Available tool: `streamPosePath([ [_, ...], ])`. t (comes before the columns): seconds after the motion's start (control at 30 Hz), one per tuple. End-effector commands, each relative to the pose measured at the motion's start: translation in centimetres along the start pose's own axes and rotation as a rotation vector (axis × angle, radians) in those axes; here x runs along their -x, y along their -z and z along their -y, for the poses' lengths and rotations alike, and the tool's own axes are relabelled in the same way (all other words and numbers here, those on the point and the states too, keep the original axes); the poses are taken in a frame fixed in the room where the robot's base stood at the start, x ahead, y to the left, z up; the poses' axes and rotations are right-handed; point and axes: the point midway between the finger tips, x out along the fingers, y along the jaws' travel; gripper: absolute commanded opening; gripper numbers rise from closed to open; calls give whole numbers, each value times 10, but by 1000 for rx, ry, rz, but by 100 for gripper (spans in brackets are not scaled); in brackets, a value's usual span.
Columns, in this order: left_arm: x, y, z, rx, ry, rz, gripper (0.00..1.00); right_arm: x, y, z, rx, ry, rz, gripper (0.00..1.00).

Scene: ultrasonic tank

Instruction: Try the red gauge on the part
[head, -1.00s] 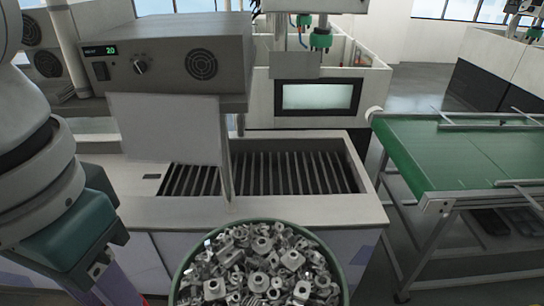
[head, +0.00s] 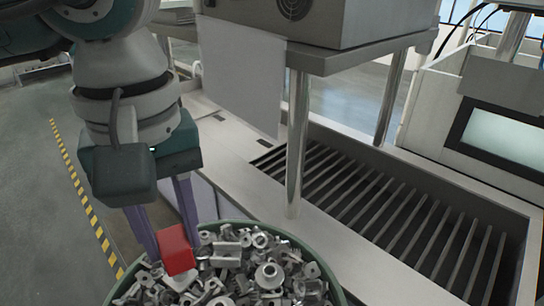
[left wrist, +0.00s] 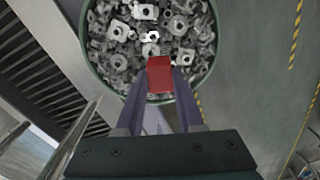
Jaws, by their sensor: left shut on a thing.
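The red gauge (head: 176,252) is a small red block between the purple fingers of my left gripper (head: 172,242), which is shut on it. Gripper and gauge point down over the left side of the round green bin (head: 318,262), which is full of grey metal parts (head: 268,274). The gauge also shows in the left wrist view (left wrist: 159,74), in front of the parts (left wrist: 148,30). I cannot tell whether it touches any part, nor which single part is meant. My right gripper is not in view.
The tank (head: 330,237) with its dark slatted opening stands right of the bin. A metal post (head: 297,145) and a grey control box (head: 330,22) rise above it. A white panel (head: 243,85) hangs near my left arm. Floor with yellow-black tape (head: 85,205) is clear at left.

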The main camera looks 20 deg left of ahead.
Motion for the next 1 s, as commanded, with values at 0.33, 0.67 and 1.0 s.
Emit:
streamPosePath([
  [0.33, -144, 38, -26, 648, -12, 7, 0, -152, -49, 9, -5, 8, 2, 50],
  [0.67, -182, 55, -36, 959, -19, 19, 0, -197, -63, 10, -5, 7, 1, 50],
  [1.0, -201, 55, -37, 974, -18, 20, 0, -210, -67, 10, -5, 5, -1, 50],
])
